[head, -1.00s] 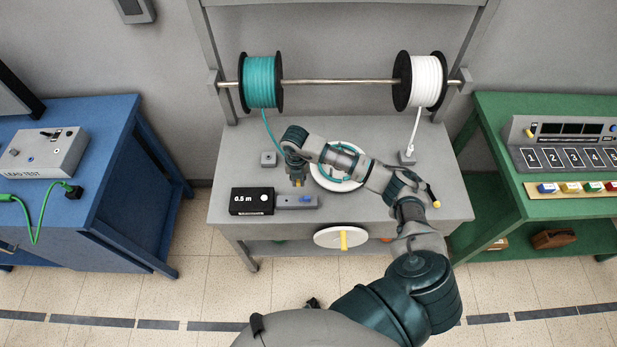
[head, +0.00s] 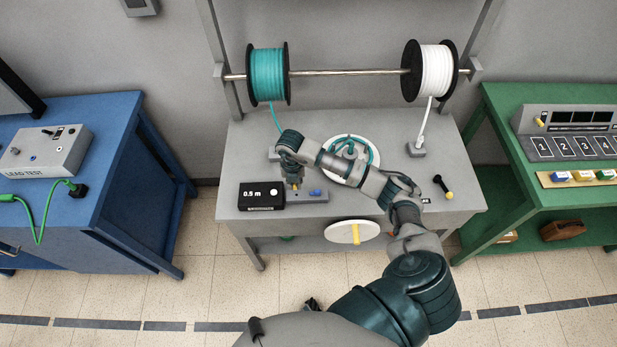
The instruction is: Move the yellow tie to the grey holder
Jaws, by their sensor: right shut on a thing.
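My right gripper (head: 293,181) points down over the left part of the bench, its arm reaching in from the lower right. It is shut on a small yellow piece (head: 295,187), apparently the yellow tie, mostly hidden by the fingers. The piece is right above or touching a low grey block with a blue button (head: 314,194), which seems to be the grey holder; I cannot tell which. The black box marked 0.5 m (head: 261,195) is just left of this block.
A white round plate with a teal coil (head: 351,160) lies behind my forearm. Teal (head: 268,75) and white (head: 437,73) spools hang above the bench (head: 400,222). A white disc with a yellow handle (head: 352,232) is at the front edge. A black yellow-tipped stick (head: 443,187) is at right.

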